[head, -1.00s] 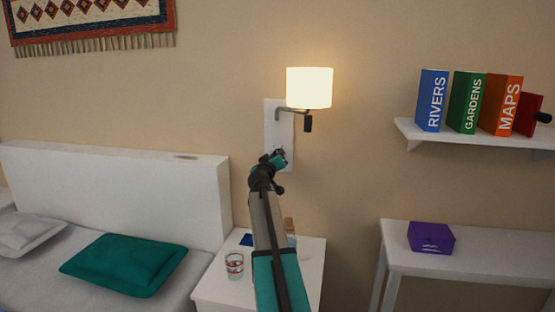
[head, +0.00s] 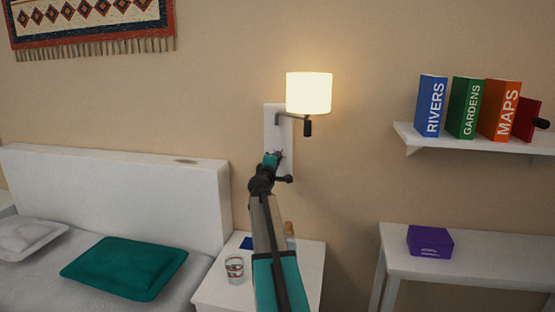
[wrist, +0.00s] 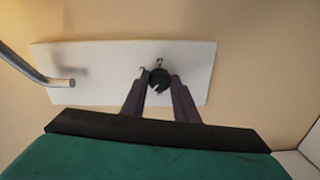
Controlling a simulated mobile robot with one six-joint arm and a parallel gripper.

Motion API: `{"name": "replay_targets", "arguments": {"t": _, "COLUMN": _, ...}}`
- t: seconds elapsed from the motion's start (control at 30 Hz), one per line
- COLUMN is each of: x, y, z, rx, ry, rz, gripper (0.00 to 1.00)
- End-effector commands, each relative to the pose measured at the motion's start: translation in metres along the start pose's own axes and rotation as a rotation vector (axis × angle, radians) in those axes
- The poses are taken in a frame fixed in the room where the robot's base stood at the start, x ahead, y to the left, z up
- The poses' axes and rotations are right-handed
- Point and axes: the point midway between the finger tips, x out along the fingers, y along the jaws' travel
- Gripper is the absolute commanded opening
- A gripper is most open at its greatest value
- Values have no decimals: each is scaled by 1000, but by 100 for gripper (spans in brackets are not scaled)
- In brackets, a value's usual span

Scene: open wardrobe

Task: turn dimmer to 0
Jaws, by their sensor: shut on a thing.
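The dimmer knob (wrist: 160,80) is a small dark round knob with a pale mark, on a white wall plate (wrist: 100,68). Tiny marks sit on the plate near it, too small to read. My gripper (wrist: 159,85) is shut on the knob, one finger on each side. In the head view my gripper (head: 273,157) reaches up to the lower part of the wall plate (head: 277,120) and hides the knob. The wall lamp (head: 309,92) above is lit bright.
The lamp's metal arm (wrist: 38,70) comes close to the plate on the left in the wrist view. Below my arm is a white nightstand (head: 212,290) with a glass (head: 234,270). A bed headboard (head: 120,195) stands left; a shelf (head: 470,142) with books is right.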

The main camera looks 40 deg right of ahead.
Motion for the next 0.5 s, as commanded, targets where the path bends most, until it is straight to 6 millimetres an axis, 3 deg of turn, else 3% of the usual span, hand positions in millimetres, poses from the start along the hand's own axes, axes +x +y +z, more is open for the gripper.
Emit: {"name": "replay_targets", "arguments": {"t": 0.5, "x": -2, "y": 1, "z": -7, "rx": -472, "ry": 13, "rz": 1, "gripper": 5}}
